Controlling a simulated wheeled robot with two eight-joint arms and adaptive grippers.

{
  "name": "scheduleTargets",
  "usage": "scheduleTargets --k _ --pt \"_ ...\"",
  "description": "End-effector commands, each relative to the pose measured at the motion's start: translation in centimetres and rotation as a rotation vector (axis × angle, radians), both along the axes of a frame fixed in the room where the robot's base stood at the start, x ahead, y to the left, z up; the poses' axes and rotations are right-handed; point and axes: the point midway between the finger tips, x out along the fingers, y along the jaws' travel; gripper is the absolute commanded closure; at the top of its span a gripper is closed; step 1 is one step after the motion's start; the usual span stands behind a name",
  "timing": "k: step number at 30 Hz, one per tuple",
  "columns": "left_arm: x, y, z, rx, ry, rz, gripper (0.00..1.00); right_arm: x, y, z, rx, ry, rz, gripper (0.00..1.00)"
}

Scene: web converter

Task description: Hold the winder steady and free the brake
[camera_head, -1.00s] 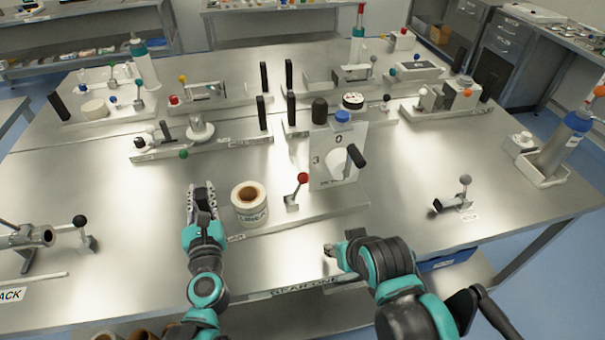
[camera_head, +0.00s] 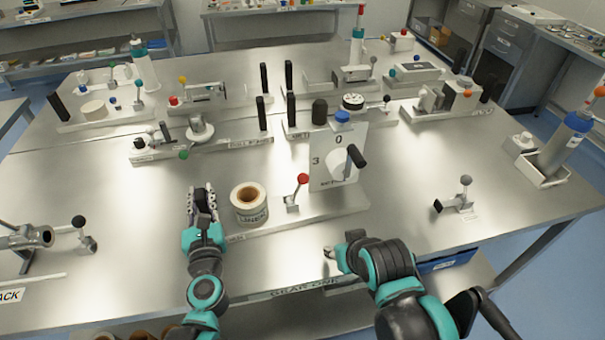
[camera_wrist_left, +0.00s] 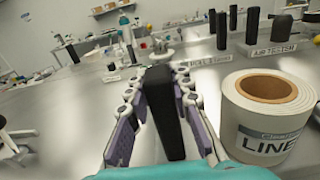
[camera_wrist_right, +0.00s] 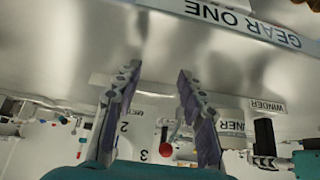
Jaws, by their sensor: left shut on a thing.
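The winder is a long base on the near side of the table. It carries a white roll marked LINER (camera_head: 249,204), a red-knobbed lever (camera_head: 302,180) and a white upright dial panel (camera_head: 322,160) with a black crank handle (camera_head: 356,156). I take the lever as the brake; it stands tilted. My left gripper (camera_head: 203,200) is shut on a black upright post (camera_wrist_left: 164,110) at the winder's left end, beside the roll. My right gripper (camera_wrist_right: 155,80) is open and empty, low near the table's front edge, short of the lever. The red knob (camera_wrist_right: 163,149) shows beyond its fingers.
A small grey-knobbed lever (camera_head: 465,182) stands alone at the right. A black-knobbed device (camera_head: 80,225) is at the left. Rows of other fixtures (camera_head: 200,135) fill the table behind the winder. The front-edge strip between my arms is clear.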

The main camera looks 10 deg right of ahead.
Motion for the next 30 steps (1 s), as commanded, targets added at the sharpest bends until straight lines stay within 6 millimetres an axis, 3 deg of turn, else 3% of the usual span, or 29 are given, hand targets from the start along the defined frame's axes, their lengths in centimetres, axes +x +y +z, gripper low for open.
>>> scheduleTargets --k 2,7,11,16,18,21,25,30 --pt "-0.3 -0.1 -0.3 -0.009 0.002 -0.005 1.00 0.0 0.0 -0.2 0.000 0.000 0.000 0.60" --pt "-0.3 -0.1 -0.3 -0.009 0.002 -0.005 1.00 0.9 1.0 0.2 0.029 -0.035 0.013 1.00" --pt "-0.3 -0.1 -0.3 -0.010 0.002 -0.005 1.00 3.8 4.8 2.1 0.142 -0.169 0.053 1.00" --pt "-0.3 -0.1 -0.3 -0.010 0.002 -0.005 1.00 8.4 12.2 7.9 0.434 -0.451 0.081 1.00" --pt "-0.3 -0.1 -0.3 -0.010 0.002 -0.005 1.00 9.6 14.5 10.9 0.574 -0.563 0.064 1.00" --pt "-0.3 -0.1 -0.3 -0.010 0.002 -0.005 1.00 10.6 16.5 14.6 0.772 -0.703 0.007 1.00" --pt "-0.3 -0.1 -0.3 -0.010 0.002 -0.005 1.00 11.0 16.9 18.2 1.019 -0.846 -0.128 1.00" --pt "-0.3 -0.1 -0.3 -0.010 0.002 -0.006 1.00 10.8 14.7 19.2 1.284 -0.965 -0.401 1.00"
